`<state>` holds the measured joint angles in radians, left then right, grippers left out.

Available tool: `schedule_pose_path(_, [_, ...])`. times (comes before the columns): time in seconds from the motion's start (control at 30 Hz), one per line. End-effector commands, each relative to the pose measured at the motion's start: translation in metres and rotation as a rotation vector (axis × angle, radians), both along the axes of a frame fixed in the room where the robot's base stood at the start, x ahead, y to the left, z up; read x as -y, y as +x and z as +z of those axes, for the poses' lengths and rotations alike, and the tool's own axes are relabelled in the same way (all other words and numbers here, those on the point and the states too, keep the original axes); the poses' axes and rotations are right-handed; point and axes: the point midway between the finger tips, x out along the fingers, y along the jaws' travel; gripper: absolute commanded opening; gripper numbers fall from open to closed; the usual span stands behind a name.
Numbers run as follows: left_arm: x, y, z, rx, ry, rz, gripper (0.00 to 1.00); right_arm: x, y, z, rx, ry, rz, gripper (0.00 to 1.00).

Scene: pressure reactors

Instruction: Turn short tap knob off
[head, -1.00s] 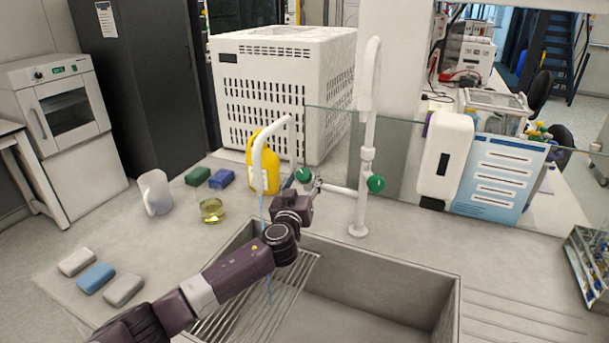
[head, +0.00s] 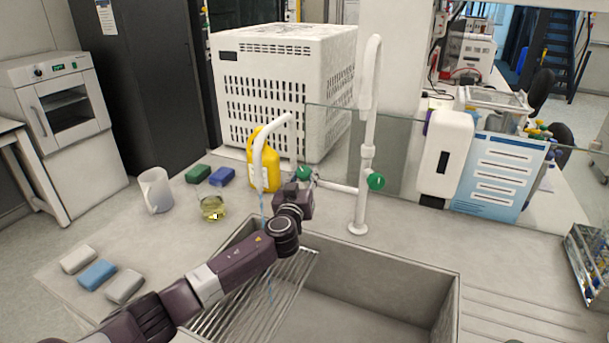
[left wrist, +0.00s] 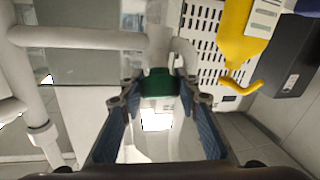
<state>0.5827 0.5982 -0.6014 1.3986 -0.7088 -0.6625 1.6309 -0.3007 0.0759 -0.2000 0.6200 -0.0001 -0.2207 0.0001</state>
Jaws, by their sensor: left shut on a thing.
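The short tap (head: 270,140) is a white bent pipe at the sink's back left, with a pale blue stream of water falling from its spout. Its green knob (head: 303,173) is on the right of the pipe. My left gripper (head: 310,181) is at this knob, its fingers partly hidden by the wrist. In the left wrist view the green knob (left wrist: 158,86) sits between the two blue-padded fingers (left wrist: 160,100), which are shut on it. The tall tap (head: 370,110) has a second green knob (head: 376,182), clear of my gripper. My right gripper is not in view.
A yellow bottle (head: 264,172) stands close behind the short tap. A beaker of yellow liquid (head: 212,208), coloured blocks and a white jug (head: 156,190) are on the counter to the left. A glass screen (head: 335,150) stands behind the taps. The sink basin (head: 390,270) is open in front.

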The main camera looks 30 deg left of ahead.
Motion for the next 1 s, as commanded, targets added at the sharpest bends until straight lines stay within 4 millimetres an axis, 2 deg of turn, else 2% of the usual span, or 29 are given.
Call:
schedule_pose_path(0.27, [-0.001,-0.001,-0.003,-0.001,0.035,-0.047,0.06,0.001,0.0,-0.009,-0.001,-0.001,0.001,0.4])
schedule_pose_path(0.53, [-0.003,-0.001,-0.002,-0.008,0.149,-0.195,0.06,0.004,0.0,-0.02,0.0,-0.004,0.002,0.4])
schedule_pose_path(0.67, [-0.003,-0.001,0.001,-0.013,0.22,-0.29,0.06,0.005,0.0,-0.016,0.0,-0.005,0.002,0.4])
schedule_pose_path(1.0, [-0.004,0.0,0.005,-0.024,0.394,-0.518,0.06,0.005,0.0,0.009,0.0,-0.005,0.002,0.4])
